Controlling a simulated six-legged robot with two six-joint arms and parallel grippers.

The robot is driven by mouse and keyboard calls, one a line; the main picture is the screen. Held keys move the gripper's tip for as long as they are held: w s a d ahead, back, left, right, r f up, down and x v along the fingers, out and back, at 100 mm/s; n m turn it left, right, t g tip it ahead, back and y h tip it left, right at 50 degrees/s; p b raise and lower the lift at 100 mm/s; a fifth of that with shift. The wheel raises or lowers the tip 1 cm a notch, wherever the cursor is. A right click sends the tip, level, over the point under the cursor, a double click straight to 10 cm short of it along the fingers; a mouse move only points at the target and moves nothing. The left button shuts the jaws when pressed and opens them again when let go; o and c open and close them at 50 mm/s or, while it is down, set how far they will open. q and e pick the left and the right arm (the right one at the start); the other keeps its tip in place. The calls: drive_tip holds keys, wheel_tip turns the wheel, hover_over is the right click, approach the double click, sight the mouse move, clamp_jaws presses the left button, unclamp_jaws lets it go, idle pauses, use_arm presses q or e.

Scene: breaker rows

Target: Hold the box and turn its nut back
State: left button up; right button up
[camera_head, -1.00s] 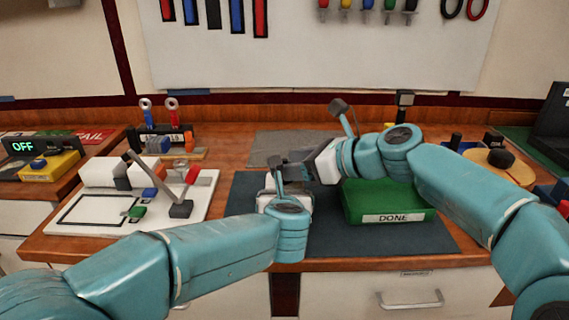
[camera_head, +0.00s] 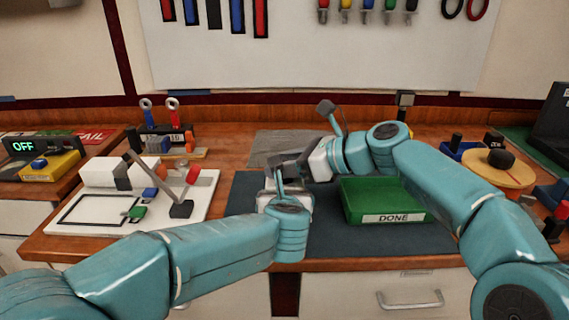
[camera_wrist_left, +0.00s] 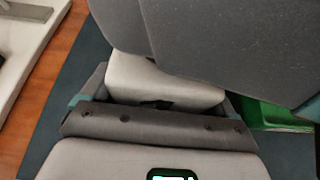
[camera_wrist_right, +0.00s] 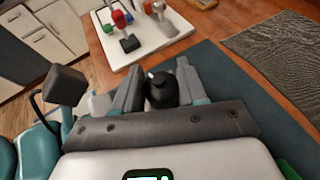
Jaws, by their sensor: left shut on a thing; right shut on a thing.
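A pale grey box (camera_wrist_left: 160,82) sits between the fingers of my left gripper (camera_wrist_left: 155,95), which is shut on it; the large grey body of my right gripper hides part of it. In the head view my left gripper (camera_head: 273,186) is over the dark mat, and the box is mostly hidden. My right gripper (camera_head: 286,168) meets it from above right. In the right wrist view a round black nut (camera_wrist_right: 160,90) lies between the fingers of my right gripper (camera_wrist_right: 160,85), which is shut on it. The nut's seat on the box is hidden.
A green DONE tray (camera_head: 390,217) stands on the dark mat (camera_head: 340,238), close right of my grippers. A white board (camera_head: 90,232) with small coloured parts lies left. A tool rack (camera_head: 160,140) stands behind, and a round wooden stand (camera_head: 497,172) is at right.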

drive_tip(key=n+g+y, duration=0.1)
drive_tip(key=n+g, duration=0.1)
drive_tip(key=shift+w+g, duration=0.15)
drive_tip(key=shift+g, duration=0.25)
drive_tip(key=shift+d+n+g, duration=0.1)
drive_tip(key=shift+n+g, duration=0.4)
drive_tip(key=shift+n, duration=0.1)
drive_tip(key=o, duration=1)
drive_tip(key=shift+s+d, duration=0.1)
drive_tip(key=shift+s, duration=0.1)
drive_tip(key=v, duration=0.7)
drive_tip(key=shift+d, duration=0.15)
drive_tip(key=shift+c, duration=0.3)
